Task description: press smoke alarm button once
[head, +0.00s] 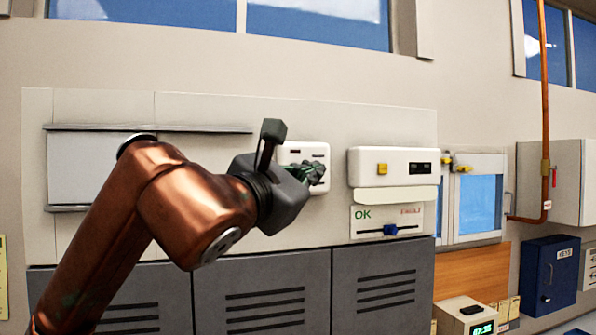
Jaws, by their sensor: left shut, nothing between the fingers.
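A small white wall unit (318,150), which looks like the smoke alarm, is mounted on the pale panel in the middle of the view. It has a small dark mark at its upper left. My left gripper (318,172) is shut and empty, its fingertips in front of the unit's lower right part. The fingers and wrist hide much of the unit's face, and any button there is hidden. I cannot tell whether the fingertips touch it. My right gripper is out of view.
A wider white box (393,160) with a yellow button (382,169) is to the right. Below it is an OK panel with a blue slider (390,230). Grey vented lockers (262,300) stand below. A blue key box (550,275) and clock (466,318) are at lower right.

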